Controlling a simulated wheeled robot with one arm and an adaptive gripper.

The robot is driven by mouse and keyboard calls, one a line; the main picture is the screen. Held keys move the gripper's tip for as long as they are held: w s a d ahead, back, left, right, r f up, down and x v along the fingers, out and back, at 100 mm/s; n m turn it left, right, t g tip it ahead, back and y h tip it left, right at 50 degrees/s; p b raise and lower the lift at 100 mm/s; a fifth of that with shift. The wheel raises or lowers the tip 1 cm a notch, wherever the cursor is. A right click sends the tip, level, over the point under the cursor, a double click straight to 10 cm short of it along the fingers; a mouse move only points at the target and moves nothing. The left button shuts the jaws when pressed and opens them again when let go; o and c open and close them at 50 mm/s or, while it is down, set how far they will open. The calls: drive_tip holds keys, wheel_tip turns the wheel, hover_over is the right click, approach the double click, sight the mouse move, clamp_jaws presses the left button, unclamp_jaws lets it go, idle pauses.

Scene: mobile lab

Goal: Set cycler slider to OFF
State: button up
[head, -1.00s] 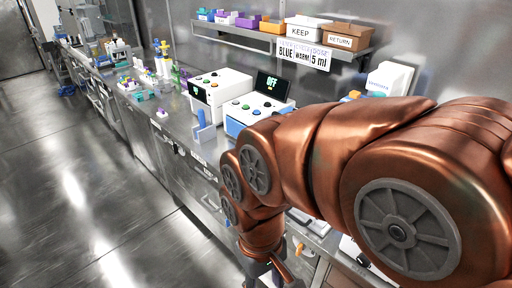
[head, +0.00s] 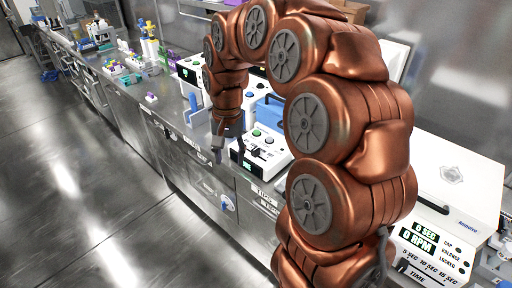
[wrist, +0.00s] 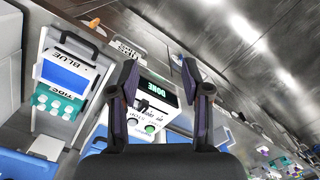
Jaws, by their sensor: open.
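In the head view, a white device (head: 269,153) with coloured buttons and a small green display stands at the counter's front edge, partly behind my arm. I take it for the cycler. In the wrist view, the device (wrist: 158,93) shows a display reading DONE, a black slider-like part (wrist: 143,104) and a green button. Its slider setting is not readable. My gripper (head: 226,149) points down in front of the device; in the wrist view my gripper (wrist: 160,64) has its fingers spread on either side of the device's face, with nothing held. Contact cannot be told.
A tip box (wrist: 62,80) labelled BLUE and TIPS lies left in the wrist view. A centrifuge-like device (head: 446,200) reading 0 RPM stands lower right in the head view. Another white device (head: 189,72) stands farther along the counter. The floor (head: 60,200) at left is clear.

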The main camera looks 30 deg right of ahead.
drive_tip(key=w+d+f+m, duration=0.2)
drive_tip(key=w+d+m, duration=0.1)
drive_tip(key=w+d, duration=0.4)
drive_tip(key=m, duration=0.5)
hover_over(256, 149)
drive_tip(key=shift+t+h, duration=0.3)
wheel_tip(256, 149, down, 4)
drive_tip(key=shift+p, duration=0.3)
drive_tip(key=shift+w+f+p, duration=0.1)
drive_tip(key=shift+f+p, duration=1.15)
drive_tip(key=shift+f, duration=2.65)
clamp_jaws()
